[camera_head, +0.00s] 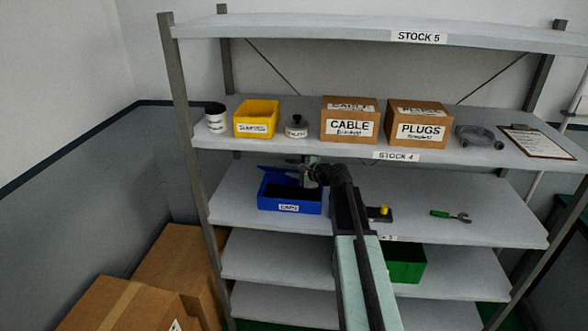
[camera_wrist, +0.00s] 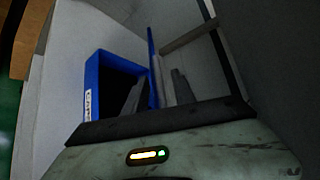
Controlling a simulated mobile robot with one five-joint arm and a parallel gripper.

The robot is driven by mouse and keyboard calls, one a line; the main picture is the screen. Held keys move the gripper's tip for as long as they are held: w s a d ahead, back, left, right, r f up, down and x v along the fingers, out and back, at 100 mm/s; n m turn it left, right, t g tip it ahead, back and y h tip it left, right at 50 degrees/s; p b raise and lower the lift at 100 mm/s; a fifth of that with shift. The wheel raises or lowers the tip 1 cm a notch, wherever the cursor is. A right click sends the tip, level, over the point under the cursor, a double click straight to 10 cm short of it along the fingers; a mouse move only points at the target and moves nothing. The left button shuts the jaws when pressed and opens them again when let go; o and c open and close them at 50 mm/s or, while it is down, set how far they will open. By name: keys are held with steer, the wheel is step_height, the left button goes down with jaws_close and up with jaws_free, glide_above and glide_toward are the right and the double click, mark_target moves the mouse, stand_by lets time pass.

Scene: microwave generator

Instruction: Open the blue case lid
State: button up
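The blue case (camera_head: 290,207), labelled CAPS, sits at the left of the shelf below the STOCK 4 label. Its dark inside shows, and its blue lid (camera_head: 273,174) stands raised at the back. In the wrist view the case (camera_wrist: 92,82) is at left, and the lid (camera_wrist: 153,62) shows as a thin, nearly edge-on blue strip. My gripper (camera_head: 308,180) is at the right rear of the case. In the wrist view its fingers (camera_wrist: 157,82) are apart, one on each side of the lid strip; I cannot tell whether either touches it.
A tool with a yellow knob (camera_head: 383,212) and a green-handled wrench (camera_head: 450,216) lie right of my arm. The shelf above holds a yellow bin (camera_head: 257,120), a CABLE box (camera_head: 349,124) and a PLUGS box (camera_head: 418,125). A shelf post (camera_head: 190,125) stands at left.

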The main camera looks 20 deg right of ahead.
steer(key=p+v, duration=0.2)
steer(key=v, duration=0.5)
steer(key=shift+s+d, duration=0.25)
steer(key=shift+s, duration=0.1)
